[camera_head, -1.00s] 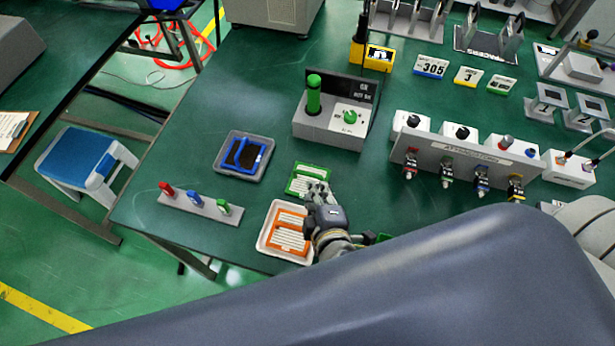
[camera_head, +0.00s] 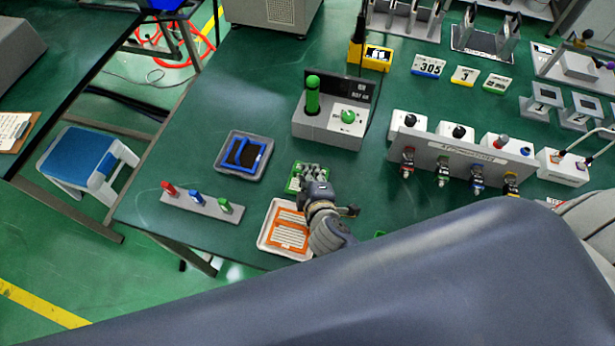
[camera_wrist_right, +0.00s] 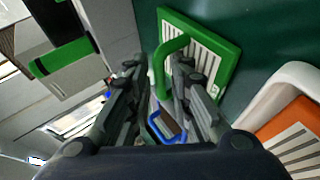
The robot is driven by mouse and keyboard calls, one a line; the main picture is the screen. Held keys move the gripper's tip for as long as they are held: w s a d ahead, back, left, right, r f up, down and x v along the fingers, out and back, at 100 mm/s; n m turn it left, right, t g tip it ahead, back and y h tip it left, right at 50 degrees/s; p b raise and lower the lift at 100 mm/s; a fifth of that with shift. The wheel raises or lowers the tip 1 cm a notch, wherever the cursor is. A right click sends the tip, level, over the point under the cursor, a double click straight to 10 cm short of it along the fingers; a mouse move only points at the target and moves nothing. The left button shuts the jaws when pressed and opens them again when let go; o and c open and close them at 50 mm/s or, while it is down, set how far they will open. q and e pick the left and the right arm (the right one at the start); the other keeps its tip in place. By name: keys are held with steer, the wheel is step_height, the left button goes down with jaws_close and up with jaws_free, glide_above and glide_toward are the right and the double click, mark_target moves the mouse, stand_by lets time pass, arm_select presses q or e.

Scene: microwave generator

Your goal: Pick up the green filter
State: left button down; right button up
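The green filter (camera_head: 292,178) lies flat on the green table, behind the white tray, and my right gripper (camera_head: 313,172) is over its right part, hiding some of it. In the right wrist view the filter (camera_wrist_right: 215,60) is a green frame with white slats and a raised green handle (camera_wrist_right: 160,75). The two fingers of my right gripper (camera_wrist_right: 155,80) are apart, with the handle showing in the gap near the right finger. I cannot tell whether they touch it. My left gripper is not in view.
A white tray (camera_head: 263,240) with an orange filter (camera_head: 288,230) is just in front. A grey tray (camera_head: 229,170) with a blue-handled filter is to the left. A grey device (camera_head: 325,132) with a green cylinder stands behind. A coloured peg strip (camera_head: 200,204) lies front left.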

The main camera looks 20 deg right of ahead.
jaws_close()
